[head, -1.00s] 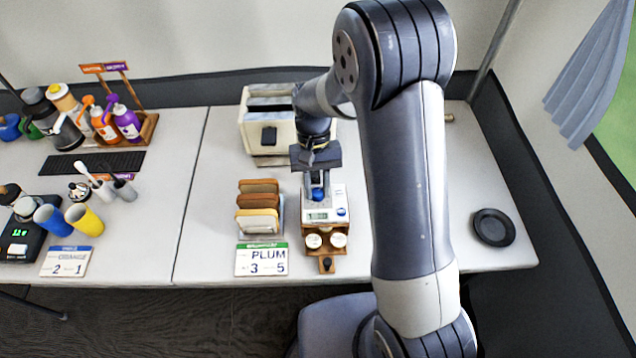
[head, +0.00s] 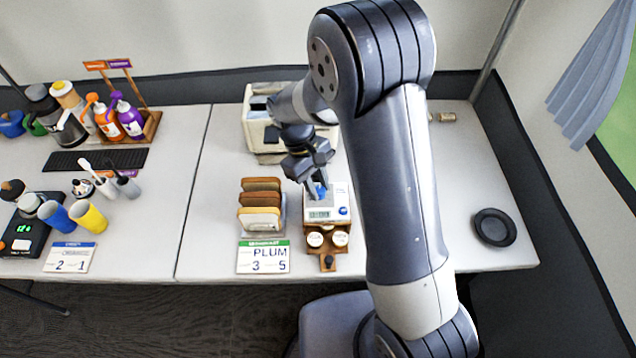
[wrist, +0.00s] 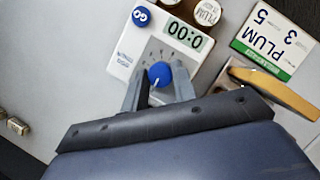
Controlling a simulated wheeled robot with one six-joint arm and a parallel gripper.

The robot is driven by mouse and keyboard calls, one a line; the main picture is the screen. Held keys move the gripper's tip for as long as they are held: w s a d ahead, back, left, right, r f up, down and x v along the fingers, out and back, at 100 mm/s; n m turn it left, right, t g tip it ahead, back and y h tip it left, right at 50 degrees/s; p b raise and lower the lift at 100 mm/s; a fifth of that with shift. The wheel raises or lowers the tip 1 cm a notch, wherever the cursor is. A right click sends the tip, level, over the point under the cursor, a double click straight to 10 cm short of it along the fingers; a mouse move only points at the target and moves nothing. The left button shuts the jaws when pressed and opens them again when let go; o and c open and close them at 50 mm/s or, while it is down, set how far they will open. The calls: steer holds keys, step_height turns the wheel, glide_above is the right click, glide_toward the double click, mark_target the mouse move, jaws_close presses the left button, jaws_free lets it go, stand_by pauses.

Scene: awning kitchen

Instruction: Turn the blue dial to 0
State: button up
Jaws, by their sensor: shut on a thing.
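The blue dial (wrist: 159,74) sits on the face of a small white timer box (head: 338,196), with small scale marks around it. Its white pointer line shows in the wrist view, but I cannot read which mark it points to. The display (wrist: 185,34) reads 0:00. A round blue GO button (wrist: 141,16) is at the box's corner. My gripper (wrist: 159,78) has one finger on each side of the dial and is shut on it. In the head view my gripper (head: 319,187) stands over the box and mostly hides the dial.
Two white-lidded jars (head: 315,239) in a wooden holder stand at the box's front. A toast rack (head: 260,206) and a PLUM 3 5 card (head: 263,257) are close on the left. A toaster (head: 257,135) stands behind. The table to the right is mostly clear, with a black dish (head: 494,227).

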stand_by(0.5)
steer(key=o, duration=1)
steer(key=v, duration=1)
steer(key=shift+r, duration=0.4)
steer(key=shift+a, duration=0.1)
steer(key=x, duration=1.1)
steer(key=shift+w, duration=0.1)
